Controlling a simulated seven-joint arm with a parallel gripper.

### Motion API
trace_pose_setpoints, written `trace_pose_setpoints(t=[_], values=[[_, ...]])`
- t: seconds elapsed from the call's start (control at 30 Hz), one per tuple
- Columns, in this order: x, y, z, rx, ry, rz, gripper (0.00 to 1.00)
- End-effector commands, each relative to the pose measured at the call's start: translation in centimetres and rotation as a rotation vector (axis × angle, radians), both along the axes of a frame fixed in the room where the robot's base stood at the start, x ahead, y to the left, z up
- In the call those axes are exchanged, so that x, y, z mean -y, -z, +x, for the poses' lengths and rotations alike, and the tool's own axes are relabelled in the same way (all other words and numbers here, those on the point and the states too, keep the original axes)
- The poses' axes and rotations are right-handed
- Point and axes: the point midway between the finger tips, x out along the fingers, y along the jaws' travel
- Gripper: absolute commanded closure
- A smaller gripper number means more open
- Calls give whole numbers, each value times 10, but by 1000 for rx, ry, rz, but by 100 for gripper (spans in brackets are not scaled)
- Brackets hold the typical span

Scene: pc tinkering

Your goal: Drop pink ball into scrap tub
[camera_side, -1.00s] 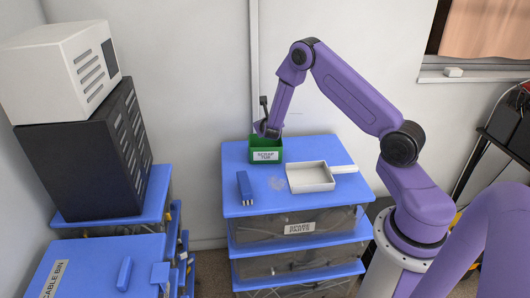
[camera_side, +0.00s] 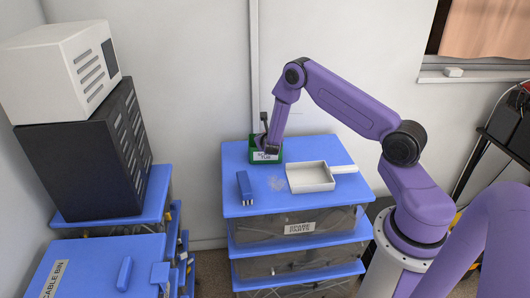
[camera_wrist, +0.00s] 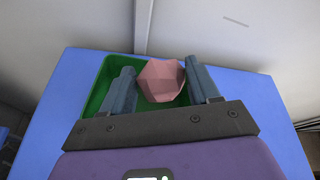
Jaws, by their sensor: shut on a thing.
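The pink ball (camera_wrist: 162,80) is faceted and sits between the two fingers of my gripper (camera_wrist: 163,84) in the wrist view. My gripper is shut on it. The green scrap tub (camera_wrist: 97,85) lies right below and around the fingers in that view. In the side view the scrap tub (camera_side: 279,148) stands on the blue drawer top at the back left, with a white label on its front. The ball is hidden in the side view.
A white tray (camera_side: 310,187) lies on the blue drawer top (camera_side: 300,210), right of the tub. A small blue block-like tool (camera_side: 244,187) lies at the front left. A wall and pipe (camera_side: 254,70) rise behind the tub.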

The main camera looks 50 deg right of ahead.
Motion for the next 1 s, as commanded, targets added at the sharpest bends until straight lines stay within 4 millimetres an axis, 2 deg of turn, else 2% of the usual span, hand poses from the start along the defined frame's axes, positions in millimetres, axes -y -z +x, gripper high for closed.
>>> trace_pose_setpoints(t=[0.07, 0.1, 0.17, 0.57, 0.77, 1.0], values=[[0, 0, 0, 0, 0, 0, 68], [0, 0, 0, 0, 0, 0, 26], [0, 0, 0, 0, 0, 0, 9], [-4, -2, -3, -1, -1, 0, 9], [-22, -11, -18, -1, -3, 0, 9], [-54, -27, -46, -2, -5, 0, 9]])
